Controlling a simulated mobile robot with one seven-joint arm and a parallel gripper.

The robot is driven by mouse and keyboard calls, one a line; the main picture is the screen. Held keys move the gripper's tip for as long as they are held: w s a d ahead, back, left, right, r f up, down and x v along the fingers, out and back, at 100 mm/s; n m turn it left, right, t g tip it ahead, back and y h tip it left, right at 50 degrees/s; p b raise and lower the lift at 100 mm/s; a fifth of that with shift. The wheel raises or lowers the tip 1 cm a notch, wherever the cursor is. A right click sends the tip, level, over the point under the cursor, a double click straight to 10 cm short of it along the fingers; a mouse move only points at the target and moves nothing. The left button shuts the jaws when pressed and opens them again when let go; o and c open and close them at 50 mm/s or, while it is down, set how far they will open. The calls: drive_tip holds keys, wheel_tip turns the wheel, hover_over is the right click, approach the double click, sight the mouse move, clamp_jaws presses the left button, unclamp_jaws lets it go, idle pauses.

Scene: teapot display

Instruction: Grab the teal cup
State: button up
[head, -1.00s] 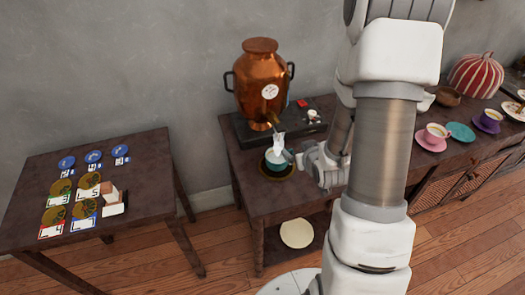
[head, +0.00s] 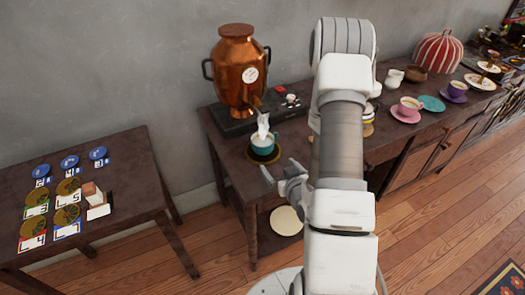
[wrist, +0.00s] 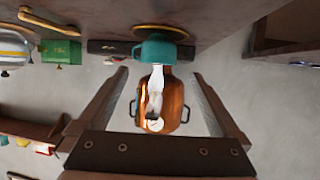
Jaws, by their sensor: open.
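The teal cup (head: 263,141) stands on a dark saucer with a gold rim (head: 264,158), below the copper urn's tap. A white wispy shape (head: 263,122) rises above the cup; I cannot tell what it is. In the head view my gripper (head: 278,176) is in front of and below the cup, apart from it, open and empty. The wrist view is upside down. There the cup (wrist: 163,48) appears beyond and between the spread fingers of my gripper (wrist: 161,74), with no contact visible.
The copper urn (head: 238,68) stands on a black base (head: 228,119) just behind the cup. Pink (head: 407,110) and purple (head: 455,92) cups stand farther right. A separate table (head: 115,168) at left holds discs and cards. Open floor lies between the tables.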

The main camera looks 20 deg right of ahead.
sight(266, 149)
drive_tip(key=shift+f+b+x, duration=0.2)
drive_tip(key=shift+b+x, duration=1.6)
drive_tip(key=shift+b, duration=0.4)
drive_tip(key=w+b, duration=0.1)
drive_tip(key=b, duration=0.3)
drive_tip(key=shift+f+b, duration=0.2)
drive_tip(key=shift+b, duration=0.1)
drive_tip(key=shift+w+b, duration=0.15)
drive_tip(key=shift+b, duration=0.3)
drive_tip(key=b, duration=0.3)
drive_tip(key=shift+w+d+f+b, duration=0.1)
drive_tip(key=shift+w+f+b, duration=0.05)
drive_tip(key=shift+w+b, duration=0.15)
drive_tip(key=x, duration=0.3)
drive_tip(key=b+x, duration=0.1)
drive_tip(key=x, duration=0.2)
drive_tip(key=b+x, duration=0.1)
drive_tip(key=x, duration=0.2)
drive_tip(key=shift+w+d, duration=0.1)
drive_tip(key=shift+w, duration=0.4)
drive_tip(key=shift+r, duration=0.2)
drive_tip(key=c, duration=1.4)
drive_tip(key=shift+c, duration=0.3)
drive_tip(key=shift+r, duration=0.2)
